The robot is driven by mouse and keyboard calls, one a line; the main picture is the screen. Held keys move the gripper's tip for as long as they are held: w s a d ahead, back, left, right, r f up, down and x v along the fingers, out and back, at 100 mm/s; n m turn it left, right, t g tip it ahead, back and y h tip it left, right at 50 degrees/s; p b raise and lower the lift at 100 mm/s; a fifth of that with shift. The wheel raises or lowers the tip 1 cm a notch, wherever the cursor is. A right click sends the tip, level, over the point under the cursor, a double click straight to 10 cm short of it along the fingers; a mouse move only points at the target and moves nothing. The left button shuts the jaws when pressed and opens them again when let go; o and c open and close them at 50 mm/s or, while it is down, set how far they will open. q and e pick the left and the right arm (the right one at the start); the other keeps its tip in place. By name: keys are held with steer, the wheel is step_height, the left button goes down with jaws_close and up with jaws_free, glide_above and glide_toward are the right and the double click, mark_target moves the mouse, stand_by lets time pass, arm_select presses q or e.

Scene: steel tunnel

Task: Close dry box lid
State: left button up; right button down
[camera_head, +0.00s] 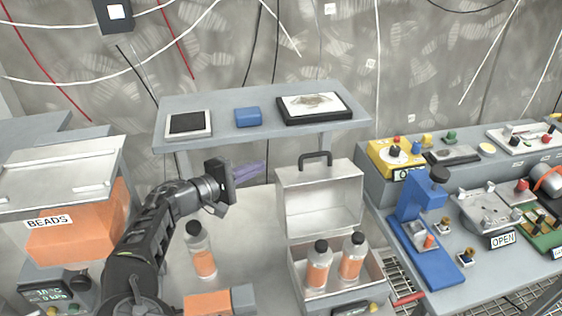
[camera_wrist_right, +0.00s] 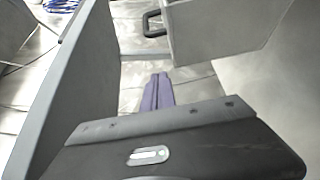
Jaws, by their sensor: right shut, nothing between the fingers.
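The dry box (camera_head: 378,272) stands open in the middle of the head view, with two orange-labelled bottles (camera_head: 318,266) upright inside. Its pale lid (camera_head: 320,207) stands raised at the back, with a dark handle (camera_head: 315,157) on its top edge. The lid (camera_wrist_right: 222,32) and handle (camera_wrist_right: 153,32) also show in the right wrist view. My right gripper (camera_head: 263,166) has purple fingers, shut and empty. It is left of the lid, near handle height, apart from it. The fingers also show in the wrist view (camera_wrist_right: 159,80). My left gripper is not in view.
Another orange-labelled bottle (camera_head: 203,262) stands left of the box. A raised shelf (camera_head: 222,104) behind holds a blue block (camera_head: 247,117) and flat framed pieces. An orange BEADS hopper (camera_head: 85,235) is at left. A blue press (camera_head: 425,250) and other devices crowd the right bench.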

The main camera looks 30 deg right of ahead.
mark_target(289, 169)
steer(key=d, duration=0.3)
steer(key=s+d, duration=0.1)
steer(key=d, duration=0.2)
steer(key=d+b, duration=0.1)
steer(key=d, duration=0.2)
steer(key=shift+s+f, duration=0.1)
steer(key=shift+s, duration=0.25)
steer(key=shift+s+d, duration=0.1)
steer(key=shift+s, duration=0.1)
